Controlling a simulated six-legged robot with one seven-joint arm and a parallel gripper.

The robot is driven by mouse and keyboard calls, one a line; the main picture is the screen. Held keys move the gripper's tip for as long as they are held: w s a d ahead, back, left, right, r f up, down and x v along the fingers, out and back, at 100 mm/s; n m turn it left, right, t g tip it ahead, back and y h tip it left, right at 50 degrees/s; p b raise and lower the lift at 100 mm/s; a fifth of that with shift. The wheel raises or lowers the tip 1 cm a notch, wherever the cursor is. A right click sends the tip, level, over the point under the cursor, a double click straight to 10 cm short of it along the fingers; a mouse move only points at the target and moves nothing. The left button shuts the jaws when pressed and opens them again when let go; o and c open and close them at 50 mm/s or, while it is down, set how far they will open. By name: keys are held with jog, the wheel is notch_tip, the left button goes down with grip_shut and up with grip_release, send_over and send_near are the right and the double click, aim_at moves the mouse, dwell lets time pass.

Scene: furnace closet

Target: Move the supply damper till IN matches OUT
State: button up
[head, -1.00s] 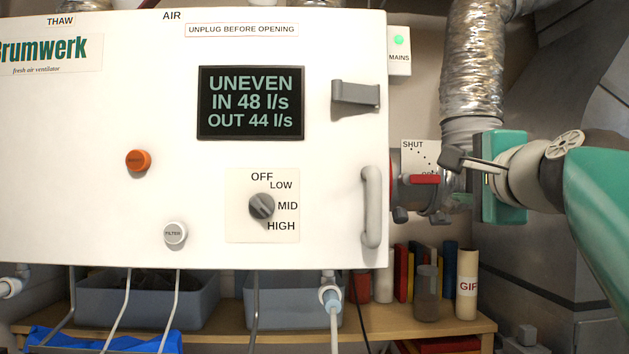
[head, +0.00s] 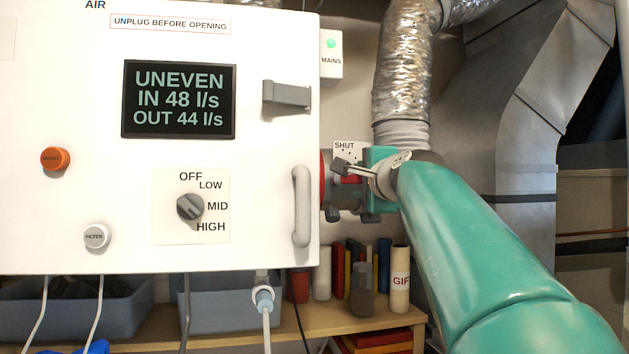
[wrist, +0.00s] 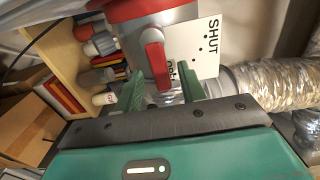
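The display (head: 179,99) on the white ventilator reads UNEVEN, IN 48 l/s, OUT 44 l/s. The supply damper's red lever (head: 350,179) is on the duct at the cabinet's right side, partly hidden by my gripper in the head view. In the wrist view the red lever (wrist: 156,58) points towards my gripper (wrist: 161,84). My gripper is open, its green fingers one on either side of the lever's free end, with gaps visible. The damper's scale plate (wrist: 196,50) shows SHUT and dots; its other word is partly hidden.
A cabinet handle (head: 302,206) and a grey latch (head: 287,95) stick out left of my gripper. A foil duct (head: 402,70) rises above the damper. A shelf (head: 325,321) with books, jars and a tube (head: 399,279) lies below.

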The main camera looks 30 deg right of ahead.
jog(key=shift+s+a+r, duration=0.1)
jog(key=shift+s, duration=0.1)
jog(key=shift+w, duration=0.1)
grip_shut()
jog(key=n, duration=0.1)
jog(key=r+n, duration=0.1)
jog(key=n, duration=0.3)
jog(key=shift+a+r, duration=0.2)
jog(key=shift+r, duration=0.05)
grip_release()
jog(key=shift+r, duration=0.1)
jog(key=v, duration=1.3)
jog(key=shift+s, duration=0.3)
